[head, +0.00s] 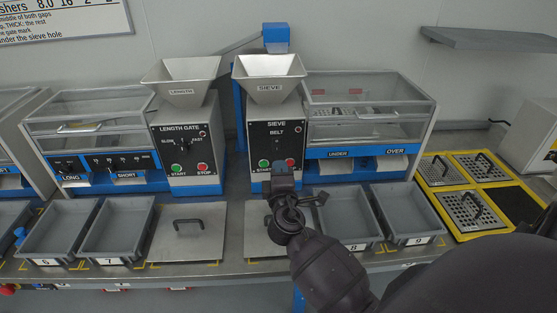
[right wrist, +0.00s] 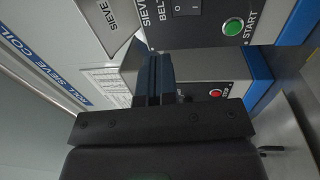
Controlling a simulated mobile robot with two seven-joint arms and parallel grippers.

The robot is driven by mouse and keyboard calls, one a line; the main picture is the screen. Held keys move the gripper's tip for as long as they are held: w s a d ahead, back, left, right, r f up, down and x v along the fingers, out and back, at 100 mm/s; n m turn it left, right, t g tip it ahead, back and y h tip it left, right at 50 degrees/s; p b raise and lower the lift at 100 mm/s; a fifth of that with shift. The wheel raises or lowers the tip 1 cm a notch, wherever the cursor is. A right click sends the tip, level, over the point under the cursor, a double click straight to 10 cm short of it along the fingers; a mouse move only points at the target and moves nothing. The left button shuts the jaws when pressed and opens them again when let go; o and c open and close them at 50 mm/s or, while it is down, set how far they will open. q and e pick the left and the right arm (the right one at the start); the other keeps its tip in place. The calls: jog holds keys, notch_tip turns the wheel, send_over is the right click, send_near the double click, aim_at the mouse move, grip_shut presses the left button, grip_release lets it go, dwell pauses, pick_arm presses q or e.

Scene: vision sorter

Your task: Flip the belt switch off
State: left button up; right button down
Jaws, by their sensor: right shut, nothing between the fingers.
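The sieve machine's black panel (head: 263,139) faces me in the head view, with a BELT label and a green START button (head: 264,164). In the right wrist view the panel lies turned sideways along the top. The belt switch (right wrist: 187,11), a dark rocker with O and I marks, shows there close to the top edge; which side is pressed I cannot tell. My right gripper (head: 282,168) is shut and empty in front of the panel's lower right part, below the BELT label. Its closed fingers (right wrist: 155,78) show in the wrist view; contact with the panel is not visible. My left gripper is not in view.
The length gate machine (head: 181,136) stands to the left, with its red STOP button (head: 203,166) near the sieve machine. Grey bins (head: 120,228) line the front edge. A yellow-edged tray area (head: 475,193) is at right.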

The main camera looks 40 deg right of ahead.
jog(key=shift+s+a+r, duration=0.1)
jog(key=shift+s+a, duration=0.2)
jog(key=shift+s, duration=0.2)
jog(key=shift+s+a+r, duration=0.1)
jog(key=shift+s+a, duration=0.2)
jog(key=shift+s, duration=0.2)
